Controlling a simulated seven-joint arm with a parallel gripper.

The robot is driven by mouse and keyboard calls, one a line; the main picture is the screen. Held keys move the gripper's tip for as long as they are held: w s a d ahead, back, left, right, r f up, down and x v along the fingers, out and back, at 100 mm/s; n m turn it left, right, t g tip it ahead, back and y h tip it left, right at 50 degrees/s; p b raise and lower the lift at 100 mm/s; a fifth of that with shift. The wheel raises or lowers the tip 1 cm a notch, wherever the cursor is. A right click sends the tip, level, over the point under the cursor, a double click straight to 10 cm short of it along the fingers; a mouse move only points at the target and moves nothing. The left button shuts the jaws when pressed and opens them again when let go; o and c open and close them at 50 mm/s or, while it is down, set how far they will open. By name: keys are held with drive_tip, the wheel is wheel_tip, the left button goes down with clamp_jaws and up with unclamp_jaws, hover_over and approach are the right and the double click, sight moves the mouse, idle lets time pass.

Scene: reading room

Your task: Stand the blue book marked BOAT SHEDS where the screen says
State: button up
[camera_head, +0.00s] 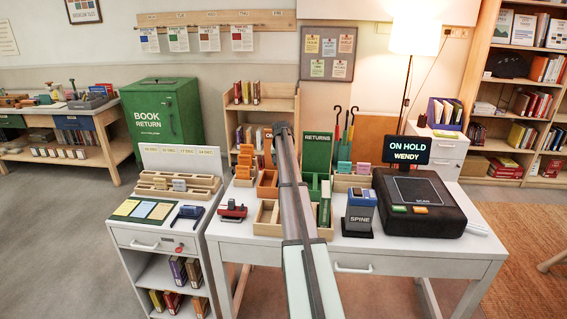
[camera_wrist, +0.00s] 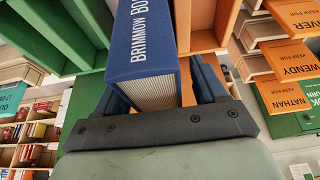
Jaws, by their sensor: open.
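In the wrist view a blue book (camera_wrist: 147,45) lies between the fingers of my gripper (camera_wrist: 163,82). Its white lettering reads "BRIMMOW BO", and the rest is cut off. The fingers are open on either side of it; I cannot tell whether they touch it. In the head view my arm hides the book and the gripper. The screen (camera_head: 410,149) on the right of the desk reads "ON HOLD WENDY".
A green RETURNS board (camera_head: 316,151) stands at the back of the desk. A SPINE device (camera_head: 359,214) and a black scanner (camera_head: 415,203) stand right of my arm. A red stapler-like tool (camera_head: 232,211) lies left. Orange and green dividers (camera_wrist: 205,28) crowd the book.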

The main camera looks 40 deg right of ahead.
drive_tip(key=v, duration=1.4)
